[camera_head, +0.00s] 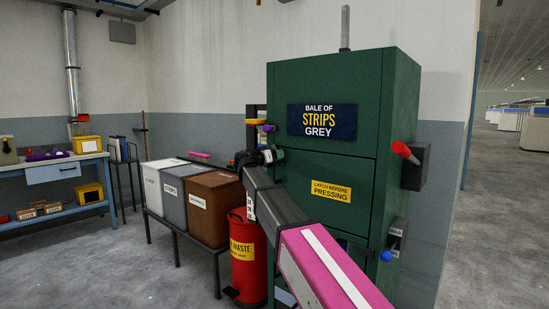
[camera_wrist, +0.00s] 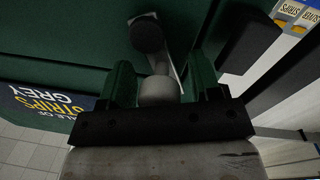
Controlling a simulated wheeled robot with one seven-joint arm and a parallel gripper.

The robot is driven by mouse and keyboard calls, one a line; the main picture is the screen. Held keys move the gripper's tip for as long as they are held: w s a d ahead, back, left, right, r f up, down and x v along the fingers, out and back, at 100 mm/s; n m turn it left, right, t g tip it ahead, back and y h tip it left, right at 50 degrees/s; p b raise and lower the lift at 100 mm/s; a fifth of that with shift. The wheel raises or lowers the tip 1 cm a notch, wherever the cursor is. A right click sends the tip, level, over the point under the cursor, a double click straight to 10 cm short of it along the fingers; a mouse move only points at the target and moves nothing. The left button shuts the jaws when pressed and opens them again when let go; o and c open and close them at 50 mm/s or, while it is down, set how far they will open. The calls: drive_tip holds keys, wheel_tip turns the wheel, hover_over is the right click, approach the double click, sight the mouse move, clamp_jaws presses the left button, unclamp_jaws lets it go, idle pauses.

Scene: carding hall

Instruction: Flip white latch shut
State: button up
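In the wrist view my gripper (camera_wrist: 160,78) has its two dark green fingers apart, on either side of a pale rounded knob (camera_wrist: 158,91). A narrow gap seems to show beside the knob; contact is unclear. The knob appears to belong to a whitish latch piece that runs up beside a dark round knob (camera_wrist: 148,36) on the green press (camera_wrist: 60,40). In the head view my gripper (camera_head: 258,157) is at the left side of the green press (camera_head: 330,165), and the white latch cannot be made out there.
Left of the press stand a red waste bin (camera_head: 247,262) and white, grey and brown boxes (camera_head: 215,208) on a stand. A red-handled lever (camera_head: 404,151) is on the press's right side. The floor at left is clear.

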clamp_jaws()
drive_tip(key=shift+w+a+f+n, duration=0.15)
drive_tip(key=shift+a+n, duration=0.05)
drive_tip(key=shift+n, duration=0.6)
drive_tip(key=shift+w+a+f+n, duration=0.1)
drive_tip(key=shift+a+n, duration=0.05)
drive_tip(key=shift+n, duration=0.65)
drive_tip(key=shift+o, duration=0.8)
unclamp_jaws()
